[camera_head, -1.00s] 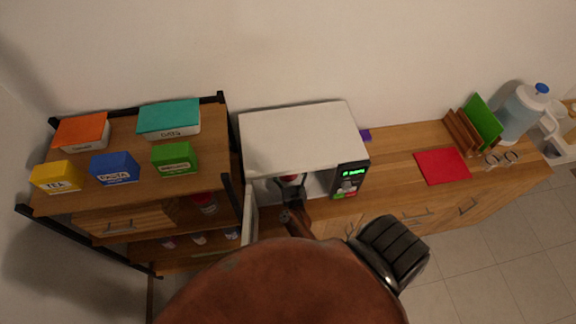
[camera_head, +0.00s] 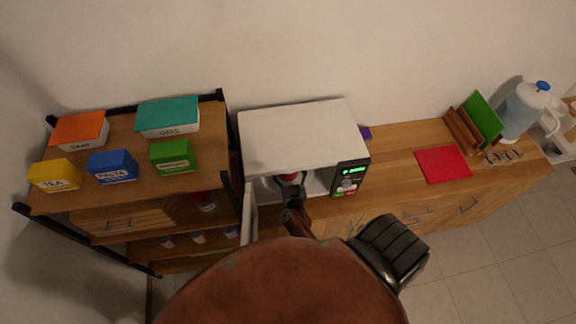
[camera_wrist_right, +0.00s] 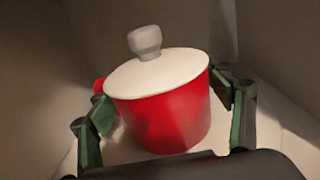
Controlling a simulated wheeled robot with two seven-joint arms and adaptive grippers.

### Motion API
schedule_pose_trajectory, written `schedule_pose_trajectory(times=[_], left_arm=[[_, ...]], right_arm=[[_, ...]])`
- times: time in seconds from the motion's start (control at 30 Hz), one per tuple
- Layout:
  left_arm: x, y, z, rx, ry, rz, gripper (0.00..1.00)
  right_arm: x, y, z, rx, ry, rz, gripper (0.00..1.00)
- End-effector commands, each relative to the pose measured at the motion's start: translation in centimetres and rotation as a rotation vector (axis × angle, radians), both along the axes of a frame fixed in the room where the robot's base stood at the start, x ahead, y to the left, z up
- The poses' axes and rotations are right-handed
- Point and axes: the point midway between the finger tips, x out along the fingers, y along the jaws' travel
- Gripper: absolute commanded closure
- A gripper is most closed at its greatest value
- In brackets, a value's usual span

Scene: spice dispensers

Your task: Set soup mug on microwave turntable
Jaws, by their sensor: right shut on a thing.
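The red soup mug (camera_wrist_right: 165,115), with a white lid and grey knob, is upright inside the microwave (camera_head: 300,135). A small red part of the mug (camera_head: 289,177) shows in the head view. My right gripper (camera_wrist_right: 165,108) is shut on the mug, with a finger on either side of it. In the head view my right gripper (camera_head: 291,190) reaches into the open front. A pale round surface, likely the turntable (camera_wrist_right: 268,135), lies under the mug. I cannot tell whether the mug's base touches it. My left gripper is not in view.
The microwave door (camera_head: 250,212) stands open on the left. A shelf rack (camera_head: 228,190) with several labelled boxes stands close beside it. The counter (camera_head: 395,165) is clear to the right up to a red mat (camera_head: 443,165).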

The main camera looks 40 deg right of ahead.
Motion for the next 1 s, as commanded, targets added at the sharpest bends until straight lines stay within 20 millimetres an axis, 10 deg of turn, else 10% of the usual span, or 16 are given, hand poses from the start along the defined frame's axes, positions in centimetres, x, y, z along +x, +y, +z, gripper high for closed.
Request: schedule_pose_trajectory(times=[0.1,0.13,0.2,0.43,1.0], left_arm=[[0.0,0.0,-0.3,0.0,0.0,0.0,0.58],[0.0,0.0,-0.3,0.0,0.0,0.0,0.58],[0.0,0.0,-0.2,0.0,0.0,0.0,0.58],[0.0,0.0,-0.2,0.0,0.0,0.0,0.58],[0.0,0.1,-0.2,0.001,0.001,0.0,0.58]], right_arm=[[0.1,0.0,-0.1,-0.002,-0.003,0.0,0.77],[0.1,0.0,-0.1,-0.002,-0.003,0.0,0.26],[0.1,0.0,0.0,-0.002,-0.003,0.0,0.21],[0.0,0.0,-0.1,-0.001,-0.002,0.0,0.07],[-3.5,1.8,-0.4,0.001,0.004,0.0,0.07]])
